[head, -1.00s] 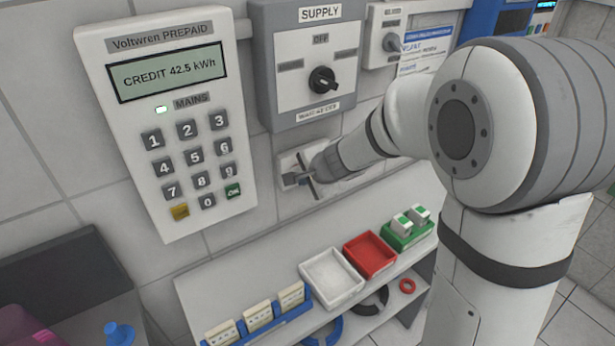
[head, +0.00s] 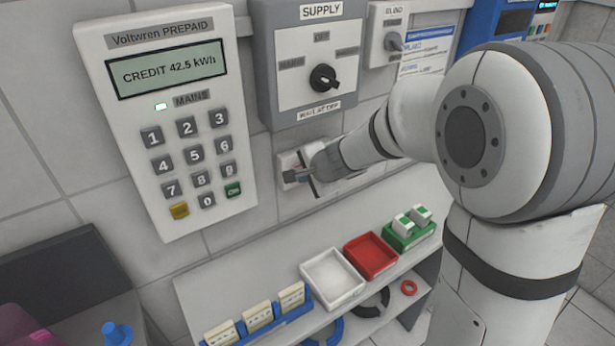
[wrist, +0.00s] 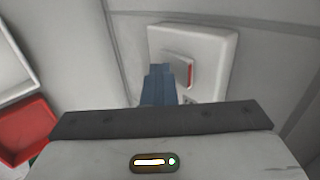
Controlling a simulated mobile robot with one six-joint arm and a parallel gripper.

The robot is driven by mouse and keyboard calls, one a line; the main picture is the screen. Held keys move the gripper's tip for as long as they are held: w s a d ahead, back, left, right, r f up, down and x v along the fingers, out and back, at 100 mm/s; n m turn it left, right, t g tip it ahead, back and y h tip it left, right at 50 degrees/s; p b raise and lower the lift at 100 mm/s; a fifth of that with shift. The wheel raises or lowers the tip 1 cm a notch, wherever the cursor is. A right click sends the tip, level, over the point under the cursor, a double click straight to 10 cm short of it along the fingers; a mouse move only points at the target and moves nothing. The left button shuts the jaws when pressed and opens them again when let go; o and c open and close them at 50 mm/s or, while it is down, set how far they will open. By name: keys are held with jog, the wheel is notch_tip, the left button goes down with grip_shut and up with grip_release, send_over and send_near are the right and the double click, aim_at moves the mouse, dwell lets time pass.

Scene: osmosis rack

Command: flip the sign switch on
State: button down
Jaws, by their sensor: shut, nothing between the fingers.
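A white wall switch plate (head: 284,160) sits below the SUPPLY panel in the head view, partly hidden by my gripper (head: 291,178). No label naming it as the sign switch is readable. In the wrist view the plate (wrist: 222,45) carries a pale rocker (wrist: 180,68) with a red strip along its right edge. My gripper's blue-grey fingers (wrist: 160,72) are shut with nothing between them. Their tips overlap the left part of the rocker in the wrist view; I cannot tell whether they touch it.
A keypad meter (head: 170,120) is on the wall at left. The SUPPLY rotary panel (head: 285,100) is above the plate, with a smaller switch box (head: 385,20) to its right. A shelf below holds a white tray (head: 332,302), a red tray (head: 350,238) and other small parts.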

jog(key=shift+r, duration=0.6)
jog(key=shift+d, duration=0.1)
jog(key=s+f+p+v, duration=0.1)
jog(key=p+v, duration=0.1)
jog(key=v, duration=1.1)
jog(key=shift+s+d+f, duration=0.2)
jog(key=shift+d+f, duration=0.05)
jog(key=shift+d, duration=0.15)
